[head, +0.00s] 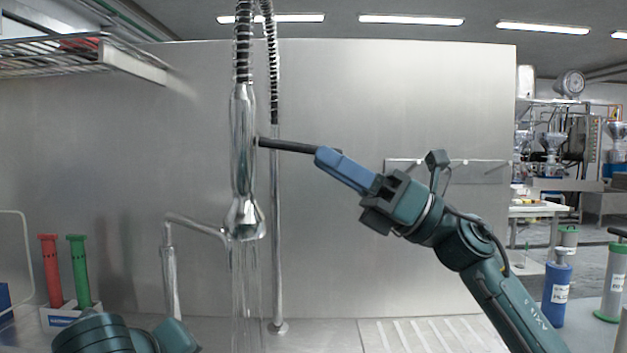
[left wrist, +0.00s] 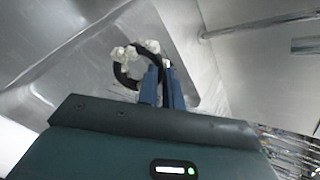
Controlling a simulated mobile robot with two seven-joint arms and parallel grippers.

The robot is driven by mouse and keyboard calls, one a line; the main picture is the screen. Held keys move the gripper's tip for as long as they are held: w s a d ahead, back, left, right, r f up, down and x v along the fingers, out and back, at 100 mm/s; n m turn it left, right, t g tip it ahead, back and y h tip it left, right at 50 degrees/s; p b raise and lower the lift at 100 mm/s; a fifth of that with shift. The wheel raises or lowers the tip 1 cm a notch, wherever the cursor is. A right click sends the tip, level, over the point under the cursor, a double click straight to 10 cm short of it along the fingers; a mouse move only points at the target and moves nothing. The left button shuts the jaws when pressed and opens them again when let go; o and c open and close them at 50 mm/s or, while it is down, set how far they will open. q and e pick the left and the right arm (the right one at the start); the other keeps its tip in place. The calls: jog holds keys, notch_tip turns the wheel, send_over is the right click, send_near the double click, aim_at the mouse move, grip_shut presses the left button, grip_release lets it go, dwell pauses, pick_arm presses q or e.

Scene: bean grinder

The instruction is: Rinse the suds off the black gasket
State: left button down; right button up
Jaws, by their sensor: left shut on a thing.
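The black gasket (left wrist: 120,74) is a ring with clumps of white suds (left wrist: 125,53) on its rim in the left wrist view. My left gripper (left wrist: 160,70) is shut on the gasket's edge. In the head view only my left arm shows at the lower left; that gripper and the gasket are out of sight. A chrome spray head (head: 243,150) hangs from a coiled hose, and thin streams of water (head: 246,290) fall from it. My right gripper (head: 325,158) is shut on the black lever (head: 288,146) that sticks out from the spray head's side.
A bent metal spout (head: 172,270) and a vertical pipe (head: 277,220) stand near the spray head. Red (head: 52,270) and green (head: 79,270) tools stand in a holder at the left. A ribbed drainboard (head: 430,335) lies at lower right. A wire shelf (head: 80,55) juts out at upper left.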

jog(key=b+v, duration=0.1)
jog(key=v, duration=0.7)
dwell(0.4)
